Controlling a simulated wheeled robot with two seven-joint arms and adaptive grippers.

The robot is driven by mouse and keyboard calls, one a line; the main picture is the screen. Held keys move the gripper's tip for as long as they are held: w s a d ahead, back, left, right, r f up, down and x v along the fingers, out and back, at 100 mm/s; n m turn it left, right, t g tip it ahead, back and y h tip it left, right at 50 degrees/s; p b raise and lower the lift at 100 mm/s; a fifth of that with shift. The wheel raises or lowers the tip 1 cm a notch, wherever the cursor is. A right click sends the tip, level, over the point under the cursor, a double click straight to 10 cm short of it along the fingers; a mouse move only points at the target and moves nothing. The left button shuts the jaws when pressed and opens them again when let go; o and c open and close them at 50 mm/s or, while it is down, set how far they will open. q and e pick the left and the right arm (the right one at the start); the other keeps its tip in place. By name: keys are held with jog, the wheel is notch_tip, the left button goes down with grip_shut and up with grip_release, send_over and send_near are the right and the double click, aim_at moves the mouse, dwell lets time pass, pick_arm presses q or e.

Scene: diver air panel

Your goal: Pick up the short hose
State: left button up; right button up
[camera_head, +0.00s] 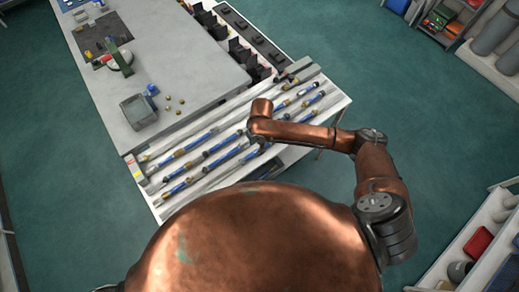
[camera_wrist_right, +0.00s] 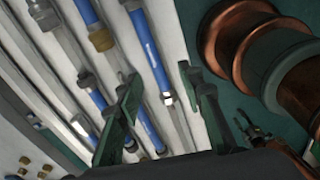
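Several blue hoses with brass, silver and dark end fittings lie in parallel rows on a slanted pale rack (camera_head: 170,205). One is a blue hose (camera_head: 223,157) left of my right wrist; others lie farther right, such as a blue hose (camera_head: 310,101). I cannot tell which one is the short hose. My right gripper (camera_head: 257,136) is over the middle of the rack, mostly hidden by its own wrist. In the right wrist view its green fingers (camera_wrist_right: 162,108) are apart and empty, with a blue hose (camera_wrist_right: 149,55) running in the gap between them. My left gripper is not in view.
A grey bench (camera_head: 185,60) adjoins the rack, carrying a grey bin (camera_head: 139,111), small brass fittings (camera_head: 170,102) and a dark mat (camera_head: 98,35). Dark holders (camera_head: 240,50) line its right side. Shelving with a red box (camera_head: 479,240) stands lower right. Green floor is clear right of the rack.

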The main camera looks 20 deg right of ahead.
jog(key=shift+w+d+r+n+h, duration=0.25)
jog(key=shift+w+d, duration=0.2)
jog(key=shift+d, duration=0.15)
jog(key=shift+w+d+r+n+h, duration=0.2)
jog(key=shift+w+d, duration=0.2)
jog(key=shift+d, duration=0.2)
jog(key=shift+w+d+f, duration=0.1)
jog(key=shift+d+f, duration=0.05)
jog(key=shift+f, duration=0.05)
jog(key=f, duration=0.7)
jog(key=shift+a+f+p, duration=0.15)
jog(key=shift+a+p, duration=0.15)
jog(key=shift+a, duration=0.1)
grip_shut()
